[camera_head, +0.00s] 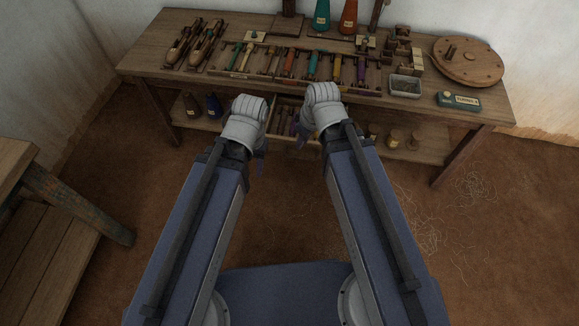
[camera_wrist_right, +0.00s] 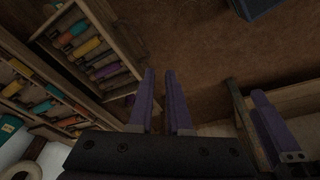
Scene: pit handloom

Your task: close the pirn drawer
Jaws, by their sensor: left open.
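The pirn drawer (camera_head: 291,143) stands pulled out below the front of the table, showing between my two hands in the head view. Several pirns lie in it. In the right wrist view its wooden rim (camera_wrist_right: 120,40) runs along yellow, orange, teal and purple pirns. My left gripper (camera_head: 262,148) points down at the left of the drawer, open and empty; its fingers show at the right of the wrist view (camera_wrist_right: 262,122). My right gripper (camera_wrist_right: 162,75) has a narrow gap between its fingers and holds nothing. It is close by the drawer; contact cannot be told.
The table (camera_head: 150,60) carries a tray of coloured pirns (camera_head: 300,68), shuttles (camera_head: 195,45), cones (camera_head: 348,17), a round wooden disc (camera_head: 468,60) and a small box (camera_head: 458,100). A wooden bench (camera_head: 65,215) stands at left. The floor before the table is open.

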